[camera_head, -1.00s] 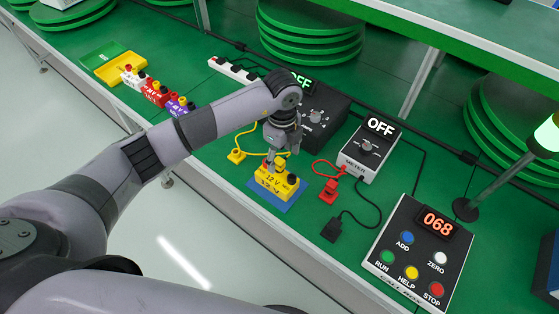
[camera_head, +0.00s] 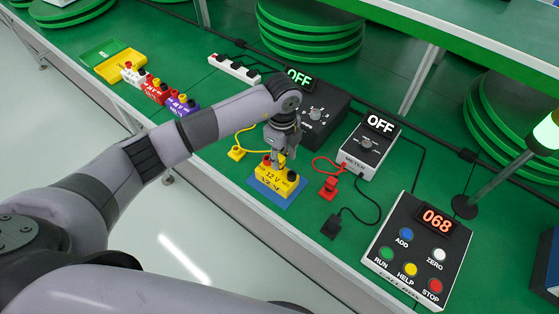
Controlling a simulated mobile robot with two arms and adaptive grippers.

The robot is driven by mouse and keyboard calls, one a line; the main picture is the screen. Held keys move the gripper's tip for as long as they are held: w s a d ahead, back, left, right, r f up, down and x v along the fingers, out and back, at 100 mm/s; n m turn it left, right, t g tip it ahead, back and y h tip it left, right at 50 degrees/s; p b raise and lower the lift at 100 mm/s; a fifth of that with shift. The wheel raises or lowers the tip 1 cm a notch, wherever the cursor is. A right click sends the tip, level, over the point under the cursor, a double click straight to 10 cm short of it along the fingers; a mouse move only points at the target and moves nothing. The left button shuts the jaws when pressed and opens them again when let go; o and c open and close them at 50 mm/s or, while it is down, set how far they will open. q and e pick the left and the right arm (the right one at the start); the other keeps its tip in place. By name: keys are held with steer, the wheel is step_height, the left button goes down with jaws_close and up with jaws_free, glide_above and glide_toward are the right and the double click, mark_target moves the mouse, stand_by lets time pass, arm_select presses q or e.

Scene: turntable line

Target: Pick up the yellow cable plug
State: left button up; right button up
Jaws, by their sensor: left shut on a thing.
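My left gripper (camera_head: 279,163) points down just above the yellow 12 V block (camera_head: 270,184). It is shut on a yellow plug (camera_head: 282,159), which is mostly hidden by the fingers. Whether this plug touches the block's top I cannot tell. The block stands on a blue mat (camera_head: 293,199) and has a red and a black terminal on top. Another yellow plug (camera_head: 236,153) lies on the green bench to the left, with a yellow cable (camera_head: 240,134) curving up from it. My right gripper is out of view.
A red plug (camera_head: 328,187) and a black plug (camera_head: 332,227) lie right of the block. The meter (camera_head: 368,148) and a dark box (camera_head: 323,117), both showing OFF, stand behind. The call box (camera_head: 412,250) is front right. White, red and purple blocks (camera_head: 154,90) stand left.

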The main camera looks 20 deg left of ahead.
arm_select(q)
steer(key=shift+c, duration=0.9)
steer(key=shift+w+r, duration=0.1)
steer(key=shift+r, duration=0.6)
step_height(320, 180, up, 19)
steer(key=b, duration=0.2)
steer(key=shift+f, duration=0.2)
